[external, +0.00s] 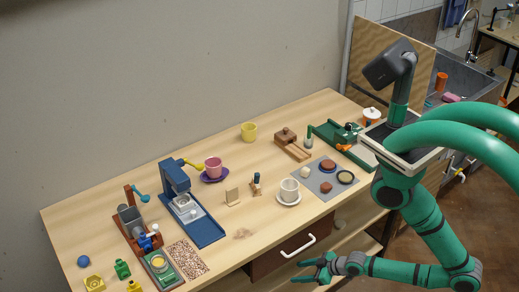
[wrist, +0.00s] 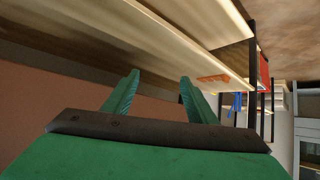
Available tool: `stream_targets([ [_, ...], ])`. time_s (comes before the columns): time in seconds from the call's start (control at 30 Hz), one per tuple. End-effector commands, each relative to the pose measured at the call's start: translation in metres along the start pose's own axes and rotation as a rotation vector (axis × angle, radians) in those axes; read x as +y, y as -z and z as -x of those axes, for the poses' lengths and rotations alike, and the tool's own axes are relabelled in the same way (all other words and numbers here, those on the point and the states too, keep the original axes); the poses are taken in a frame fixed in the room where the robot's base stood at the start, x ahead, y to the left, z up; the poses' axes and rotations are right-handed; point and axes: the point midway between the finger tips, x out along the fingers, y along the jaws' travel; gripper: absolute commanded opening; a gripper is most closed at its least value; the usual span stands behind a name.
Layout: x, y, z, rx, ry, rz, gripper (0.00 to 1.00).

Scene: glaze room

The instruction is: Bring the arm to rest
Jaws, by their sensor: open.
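My gripper (external: 316,268) is open and empty in front of the workbench's front edge, below the level of the top. My green arm bends low at the right of the external view and reaches left to it. In the wrist view my gripper (wrist: 160,88) shows two green fingers spread apart with nothing between them. The wooden workbench (external: 330,110) stands just behind it, and its drawer (external: 268,262) with a white handle is to the left of the fingers.
On the bench are a blue machine (external: 178,185), a pink cup (external: 213,166), a white cup (external: 289,190) on a saucer, a yellow cup (external: 249,131) and a grey mat (external: 325,190). A lower shelf (external: 345,235) lies near my arm. A sink (external: 460,80) is at the back right.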

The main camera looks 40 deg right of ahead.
Motion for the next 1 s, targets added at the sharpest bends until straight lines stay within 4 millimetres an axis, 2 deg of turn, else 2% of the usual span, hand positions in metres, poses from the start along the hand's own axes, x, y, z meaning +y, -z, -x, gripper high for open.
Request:
stream_targets([
  [0.03, 0.013, 0.003, 0.018, 0.028, -0.051, -0.037, 0.52],
  [0.2, 0.048, 0.030, 0.079, 0.154, -0.217, -0.143, 0.52],
  [0.4, 0.073, 0.065, 0.148, 0.294, -0.387, -0.233, 0.52],
  [0.5, 0.080, 0.079, 0.173, 0.345, -0.444, -0.259, 0.52],
  [0.6, 0.083, 0.088, 0.189, 0.377, -0.479, -0.271, 0.52],
  [0.7, 0.084, 0.093, 0.195, 0.393, -0.493, -0.277, 0.52],
  [1.0, 0.084, 0.093, 0.195, 0.393, -0.493, -0.277, 0.52],
])
